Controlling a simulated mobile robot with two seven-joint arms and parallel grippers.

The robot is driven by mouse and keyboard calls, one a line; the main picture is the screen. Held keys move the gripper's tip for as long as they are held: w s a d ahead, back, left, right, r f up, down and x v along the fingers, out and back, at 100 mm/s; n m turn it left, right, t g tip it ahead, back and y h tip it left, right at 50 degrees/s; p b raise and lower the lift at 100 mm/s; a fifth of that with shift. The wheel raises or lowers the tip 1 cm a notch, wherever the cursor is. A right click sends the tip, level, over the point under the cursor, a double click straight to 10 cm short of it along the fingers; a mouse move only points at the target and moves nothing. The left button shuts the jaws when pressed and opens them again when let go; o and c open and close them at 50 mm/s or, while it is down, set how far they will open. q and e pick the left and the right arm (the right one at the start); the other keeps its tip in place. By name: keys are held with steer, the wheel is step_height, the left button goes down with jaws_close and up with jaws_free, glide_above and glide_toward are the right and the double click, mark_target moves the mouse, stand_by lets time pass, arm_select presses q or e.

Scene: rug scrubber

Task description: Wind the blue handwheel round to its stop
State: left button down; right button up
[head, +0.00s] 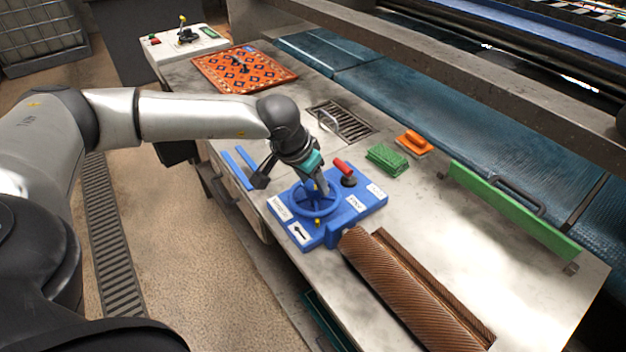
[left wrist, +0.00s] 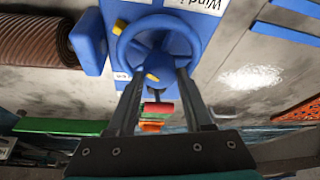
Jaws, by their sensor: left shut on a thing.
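The blue handwheel (head: 315,213) sits flat on a blue base (head: 372,200) on the bench. It also shows in the left wrist view (left wrist: 160,20). My left gripper (head: 323,188) reaches down to the far side of the wheel and is shut on it. In the left wrist view its two fingers (left wrist: 158,73) straddle the near part of the rim; the exact contact is unclear. A yellow mark (left wrist: 152,77) shows on the rim near the fingers. Another yellow mark (head: 317,222) is on the base. My right gripper is out of view.
A red-handled lever (head: 343,167) stands close behind the wheel. A brown rolled rug (head: 405,280) lies at the base's near right. A green brush (head: 387,159) and an orange tool (head: 412,142) lie farther right. An orange patterned rug (head: 240,70) lies at the far end.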

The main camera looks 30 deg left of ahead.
arm_select(q)
steer(key=shift+c, duration=1.5)
jaws_free()
steer(key=p+v, duration=0.1)
steer(key=v, duration=1.4)
steer(key=shift+s, duration=0.1)
